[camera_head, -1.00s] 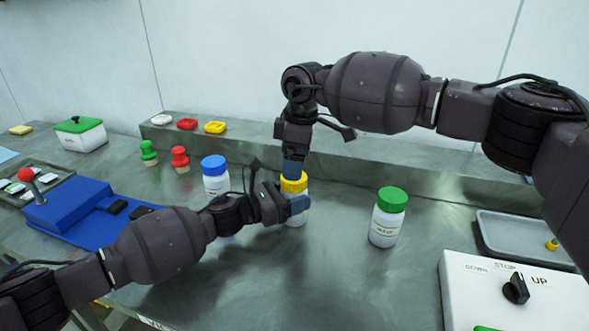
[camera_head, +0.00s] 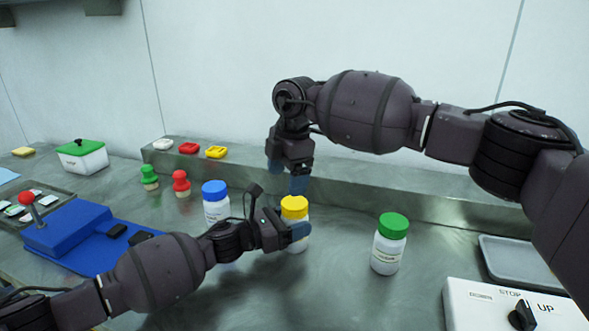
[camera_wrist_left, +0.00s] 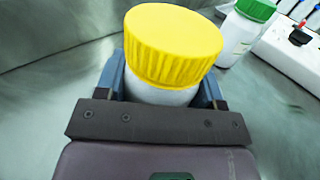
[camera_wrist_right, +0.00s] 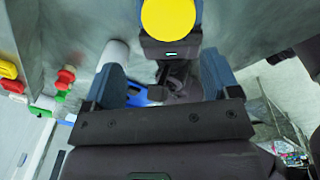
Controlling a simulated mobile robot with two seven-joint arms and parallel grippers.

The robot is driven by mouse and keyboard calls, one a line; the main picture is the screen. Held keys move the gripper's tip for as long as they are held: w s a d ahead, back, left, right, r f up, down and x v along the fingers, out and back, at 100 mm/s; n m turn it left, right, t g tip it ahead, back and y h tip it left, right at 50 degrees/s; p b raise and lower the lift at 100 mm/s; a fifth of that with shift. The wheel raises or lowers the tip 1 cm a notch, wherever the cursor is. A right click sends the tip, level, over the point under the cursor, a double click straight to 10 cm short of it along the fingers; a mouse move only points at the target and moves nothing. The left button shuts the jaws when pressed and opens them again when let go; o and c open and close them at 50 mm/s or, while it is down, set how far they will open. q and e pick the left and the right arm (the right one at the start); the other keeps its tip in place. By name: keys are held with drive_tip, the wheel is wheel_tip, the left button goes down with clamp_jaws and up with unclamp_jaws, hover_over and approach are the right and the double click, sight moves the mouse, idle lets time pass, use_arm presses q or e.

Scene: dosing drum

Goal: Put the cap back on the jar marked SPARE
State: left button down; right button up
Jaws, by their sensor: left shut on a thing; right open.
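A white jar with a yellow cap (camera_head: 294,207) stands on the steel bench, its label unreadable here. My left gripper (camera_head: 292,232) is shut around the white body of this jar, below the cap. In the left wrist view the yellow cap (camera_wrist_left: 173,45) sits on top of the jar (camera_wrist_left: 160,95), which is between the fingers. My right gripper (camera_head: 287,176) is open and empty just above the cap. In the right wrist view the yellow cap (camera_wrist_right: 168,18) lies beyond the open fingers (camera_wrist_right: 158,80), apart from them.
A blue-capped jar (camera_head: 216,207) stands close on the left, and a green-capped jar (camera_head: 389,246) on the right. A white control box (camera_head: 480,306) and grey tray (camera_head: 507,262) are at the right. A blue device (camera_head: 75,228) is at the left. A raised ledge (camera_head: 350,180) runs behind.

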sight(295, 202)
drive_tip(key=n, duration=0.7)
drive_tip(key=shift+r, duration=0.35)
drive_tip(key=n, duration=0.5)
drive_tip(key=shift+d+r+n+h, duration=0.2)
drive_tip(key=shift+n+h, duration=0.1)
drive_tip(key=shift+n, duration=0.1)
drive_tip(key=n, duration=0.6)
drive_tip(key=shift+d+r+n, duration=0.15)
drive_tip(key=shift+d+n, duration=0.2)
drive_tip(key=shift+n, duration=0.05)
drive_tip(key=n, duration=0.3)
drive_tip(key=shift+d+n+h, duration=0.2)
drive_tip(key=shift+n+h, duration=0.2)
drive_tip(key=shift+n, duration=1.4)
drive_tip(key=shift+f, duration=4.05)
